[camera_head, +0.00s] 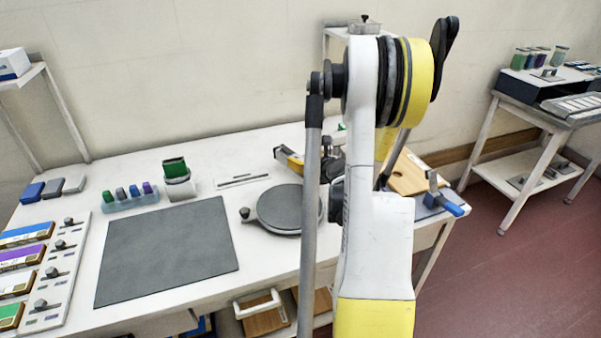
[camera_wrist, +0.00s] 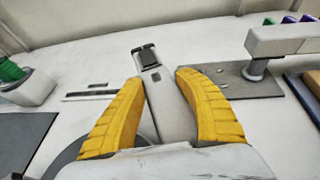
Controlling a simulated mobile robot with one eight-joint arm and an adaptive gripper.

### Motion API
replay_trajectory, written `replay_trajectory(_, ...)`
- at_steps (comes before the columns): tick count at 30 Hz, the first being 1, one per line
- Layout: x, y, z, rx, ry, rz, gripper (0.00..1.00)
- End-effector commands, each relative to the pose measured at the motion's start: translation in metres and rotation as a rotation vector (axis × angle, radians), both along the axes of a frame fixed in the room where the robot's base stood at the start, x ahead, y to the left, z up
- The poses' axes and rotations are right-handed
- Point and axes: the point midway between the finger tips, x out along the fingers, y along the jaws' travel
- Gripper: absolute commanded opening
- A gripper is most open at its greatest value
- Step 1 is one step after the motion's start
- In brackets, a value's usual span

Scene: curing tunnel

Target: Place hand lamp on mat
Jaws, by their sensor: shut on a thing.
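My gripper (camera_wrist: 160,75) has yellow fingers and is shut on the hand lamp (camera_wrist: 172,115), a long grey-white body with a dark end pointing away from me in the wrist view. In the head view my gripper (camera_head: 300,158) is over the back of the bench, partly hidden by my arm, and the lamp is hard to make out there. The mat (camera_head: 165,250), a dark grey rectangle, lies bare on the bench to the left of my gripper. Its corner also shows at the left of the wrist view (camera_wrist: 22,135). I cannot tell whether the lamp touches the bench.
A round grey plate (camera_head: 284,212) with a knob lies between the mat and my arm. Behind the mat stand a green block in a white holder (camera_head: 178,186) and a rack of small bottles (camera_head: 130,202). A blue-handled tool (camera_head: 441,200) sits right of my arm.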

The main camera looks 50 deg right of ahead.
Motion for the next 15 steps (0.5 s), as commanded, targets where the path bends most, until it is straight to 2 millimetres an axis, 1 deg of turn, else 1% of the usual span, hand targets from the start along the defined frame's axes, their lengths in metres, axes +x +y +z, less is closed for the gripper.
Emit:
replay_trajectory(4,0.0,0.0,-0.025,0.0,0.0,0.0,0.0)
replay_trajectory(7,0.0,0.0,-0.038,0.0,-0.001,0.0,0.0)
replay_trajectory(15,0.0,0.0,-0.037,0.0,-0.001,0.0,0.0)
